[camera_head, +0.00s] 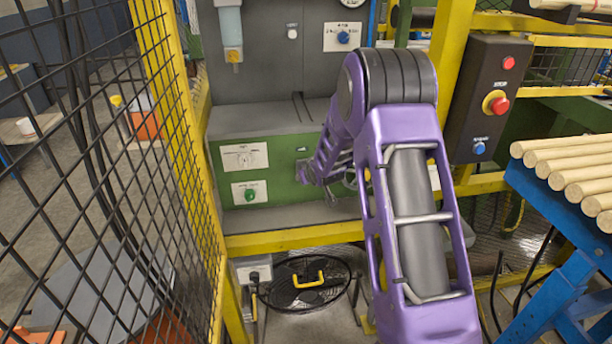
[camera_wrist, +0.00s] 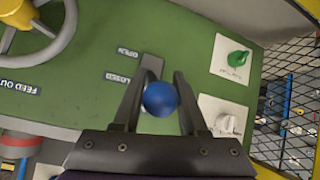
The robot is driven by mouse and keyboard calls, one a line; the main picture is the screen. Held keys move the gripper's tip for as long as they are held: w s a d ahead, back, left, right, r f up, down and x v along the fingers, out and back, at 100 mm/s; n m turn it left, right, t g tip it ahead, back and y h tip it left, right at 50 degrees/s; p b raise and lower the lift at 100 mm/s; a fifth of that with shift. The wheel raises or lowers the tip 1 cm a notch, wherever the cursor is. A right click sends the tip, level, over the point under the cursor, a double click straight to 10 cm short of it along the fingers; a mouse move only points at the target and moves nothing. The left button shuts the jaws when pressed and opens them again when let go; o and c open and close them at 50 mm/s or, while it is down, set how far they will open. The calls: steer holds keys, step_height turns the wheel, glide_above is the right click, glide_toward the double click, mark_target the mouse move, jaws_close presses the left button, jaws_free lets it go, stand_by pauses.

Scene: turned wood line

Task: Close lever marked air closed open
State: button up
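The lever's round blue knob (camera_wrist: 160,99) is in the middle of the wrist view. Its grey base (camera_wrist: 152,66) shows behind it on the green panel (camera_wrist: 95,60). The labels OPEN (camera_wrist: 122,51) and CLOSED (camera_wrist: 117,78) read upside down left of the lever. Which label the lever stands at is unclear. My gripper (camera_wrist: 163,78) has one finger on each side of the knob, very close to it. I cannot tell whether the fingers touch it. In the head view, my purple arm hides the lever and most of the gripper.
A green knob (camera_wrist: 238,58) and a white rotary switch (camera_wrist: 227,123) sit right of the lever in the wrist view, and a handwheel (camera_wrist: 38,32) at upper left. The head view shows mesh fencing (camera_head: 95,190) at left and wooden rods (camera_head: 575,165) at right.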

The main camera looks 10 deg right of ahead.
steer(key=o, duration=0.4)
steer(key=shift+r, duration=0.15)
steer(key=p+v, duration=0.1)
steer(key=v, duration=1.6)
steer(key=shift+s, duration=0.2)
steer(key=shift+r, duration=0.1)
